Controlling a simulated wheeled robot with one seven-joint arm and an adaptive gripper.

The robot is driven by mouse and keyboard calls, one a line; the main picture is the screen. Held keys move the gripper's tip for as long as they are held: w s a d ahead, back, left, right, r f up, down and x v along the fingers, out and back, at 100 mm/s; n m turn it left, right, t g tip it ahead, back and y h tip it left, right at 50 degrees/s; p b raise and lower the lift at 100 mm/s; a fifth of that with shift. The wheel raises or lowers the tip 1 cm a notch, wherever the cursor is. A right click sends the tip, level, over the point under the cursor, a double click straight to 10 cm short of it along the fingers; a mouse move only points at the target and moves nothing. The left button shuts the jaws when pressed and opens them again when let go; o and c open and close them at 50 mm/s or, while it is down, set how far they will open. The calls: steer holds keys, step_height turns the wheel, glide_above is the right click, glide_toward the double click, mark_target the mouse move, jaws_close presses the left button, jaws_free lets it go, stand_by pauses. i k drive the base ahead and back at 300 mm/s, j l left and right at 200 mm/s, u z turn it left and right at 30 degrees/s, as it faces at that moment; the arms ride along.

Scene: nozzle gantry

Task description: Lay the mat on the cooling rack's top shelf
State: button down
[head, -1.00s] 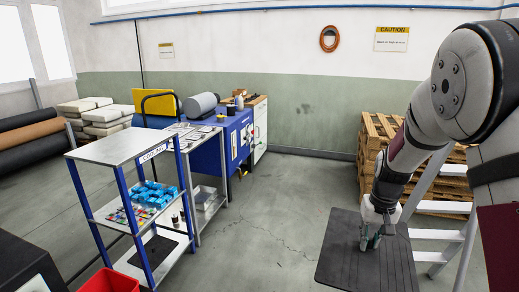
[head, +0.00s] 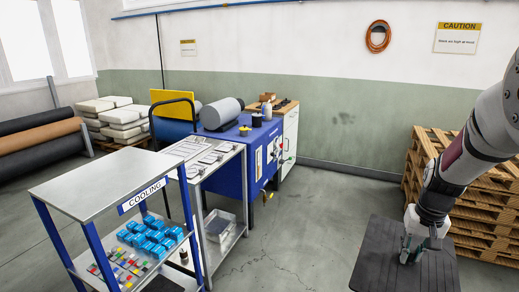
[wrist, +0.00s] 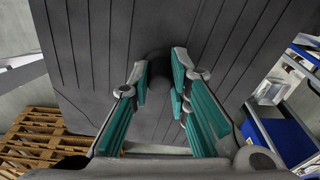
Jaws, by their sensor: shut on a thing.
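The dark grey mat (head: 385,255) is held flat at the lower right of the head view, with my gripper (head: 408,255) above it. In the wrist view the grooved mat (wrist: 240,35) fills most of the picture, and my gripper (wrist: 165,85) is shut on a dark round knob (wrist: 159,63) on it. The cooling rack (head: 95,180), with blue posts and a "COOLING" sign (head: 141,196), stands at the lower left. Its grey top shelf is bare. The mat is well to the right of the rack, apart from it.
Blue boxes (head: 150,236) and small coloured parts (head: 118,268) fill the rack's middle shelf. A second cart (head: 215,160) and a blue workbench (head: 240,150) stand behind it. Pallets (head: 475,215) are stacked at right. Open floor lies between rack and mat.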

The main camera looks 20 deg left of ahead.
mark_target(115, 179)
steer(key=i, duration=1.5)
steer(key=i+u, duration=0.4)
steer(key=i+l+u, duration=0.35)
steer(key=i+j, duration=0.1)
